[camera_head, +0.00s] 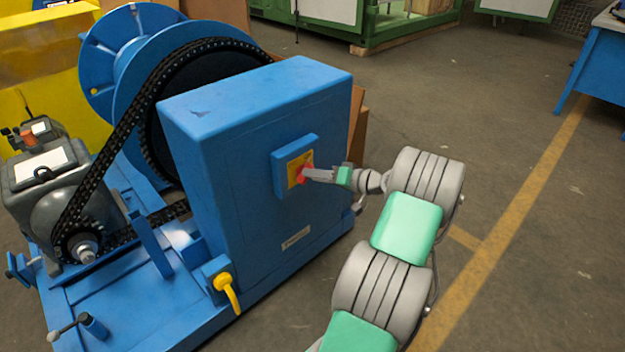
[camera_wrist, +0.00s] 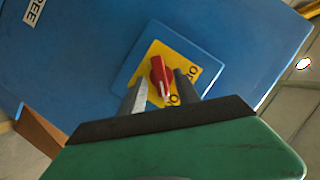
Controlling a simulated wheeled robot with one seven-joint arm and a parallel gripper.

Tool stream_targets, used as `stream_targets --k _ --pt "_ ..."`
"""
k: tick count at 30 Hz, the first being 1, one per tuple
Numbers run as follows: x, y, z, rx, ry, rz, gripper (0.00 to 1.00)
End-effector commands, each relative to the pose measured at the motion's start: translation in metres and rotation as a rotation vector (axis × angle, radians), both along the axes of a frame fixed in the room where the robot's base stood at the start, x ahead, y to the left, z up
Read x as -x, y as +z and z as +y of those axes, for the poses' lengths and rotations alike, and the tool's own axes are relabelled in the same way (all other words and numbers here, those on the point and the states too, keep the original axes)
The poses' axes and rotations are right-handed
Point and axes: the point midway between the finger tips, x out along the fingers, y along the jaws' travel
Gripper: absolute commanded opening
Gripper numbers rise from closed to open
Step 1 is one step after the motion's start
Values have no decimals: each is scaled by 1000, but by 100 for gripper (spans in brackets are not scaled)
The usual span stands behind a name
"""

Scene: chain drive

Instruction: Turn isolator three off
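A red rotary knob (camera_wrist: 160,73) sits on a yellow plate (camera_wrist: 178,55) on a raised blue box (camera_wrist: 140,62), on the side of a large blue cabinet (camera_head: 240,150). No isolator number is readable. In the wrist view the knob's pale-tipped end points down toward my gripper, near partly hidden lettering; more lettering shows at the plate's right. My gripper (camera_wrist: 161,84) has its fingers apart, one on each side of the knob, with a visible gap at the left finger. Contact on the right is unclear. In the head view my gripper (camera_head: 306,173) reaches the knob from the right and partly covers it.
A chain (camera_head: 118,130) runs between a blue drum (camera_head: 100,60) and a grey motor (camera_head: 40,175) left of the cabinet. A yellow handle (camera_head: 228,290) is low on the cabinet's near side. The floor (camera_head: 520,270) at right is clear.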

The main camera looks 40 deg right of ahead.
Motion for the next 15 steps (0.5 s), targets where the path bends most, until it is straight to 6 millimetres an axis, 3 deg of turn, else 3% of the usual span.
stream_targets --k 3,10,15 --pt "-10 -3 4 2 1 -1 38" --pt "-12 -3 4 1 0 0 38" --pt "-12 -3 4 1 0 1 26"
